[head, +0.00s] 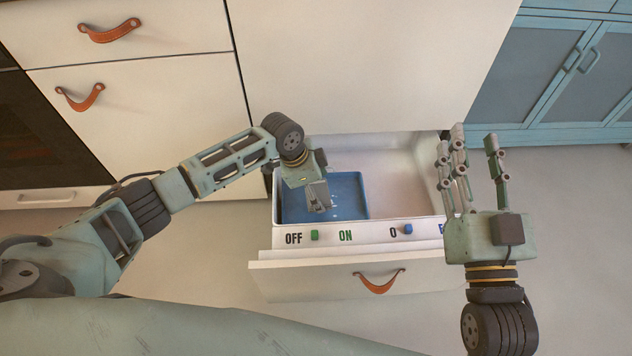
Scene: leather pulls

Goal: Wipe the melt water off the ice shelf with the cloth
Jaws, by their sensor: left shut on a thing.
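The ice shelf (352,207) looks like a blue tray in the left part of the open drawer. A few small pale marks (335,192) show on it, perhaps melt water. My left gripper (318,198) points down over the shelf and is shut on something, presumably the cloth. Only a small grey shape shows at its fingertips, so I cannot make out the cloth clearly, nor whether it touches the shelf. My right gripper (474,160) is open and empty, with its fingers pointing up the picture by the drawer's right side.
The drawer (410,190) is pulled out, its right part bare and white. Its front rim carries a green switch (314,235) and a blue switch (408,229). A leather pull (379,282) hangs on the drawer front. White cabinets (160,95) stand behind left, blue cabinets (560,80) at right.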

